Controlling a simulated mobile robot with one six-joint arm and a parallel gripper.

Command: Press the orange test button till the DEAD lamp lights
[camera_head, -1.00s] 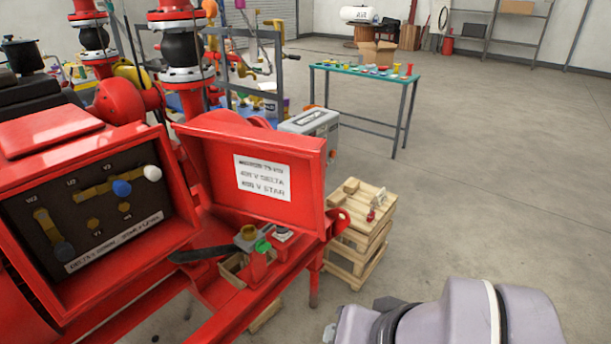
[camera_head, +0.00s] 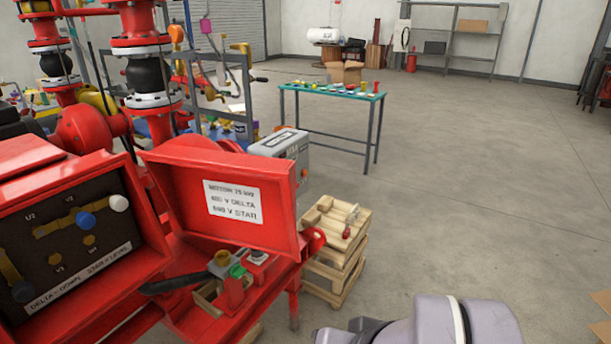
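I cannot make out an orange test button or a DEAD lamp in this view. A grey box (camera_head: 281,146) with small coloured buttons on its end face stands behind the open red lid; its markings are too small to read. A small red item (camera_head: 346,231) lies on the stacked wooden pallets (camera_head: 338,262). The red terminal box (camera_head: 75,225) at the left is open, showing a dark panel with blue and white knobs. Part of my grey arm shows at the bottom right; my gripper is not visible.
The open red lid (camera_head: 232,235) carries a white motor label. Below it, small green and grey parts sit on the red skid frame (camera_head: 200,318). A teal-topped table (camera_head: 335,92) with several small coloured items stands farther back. The concrete floor (camera_head: 480,190) at the right is open.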

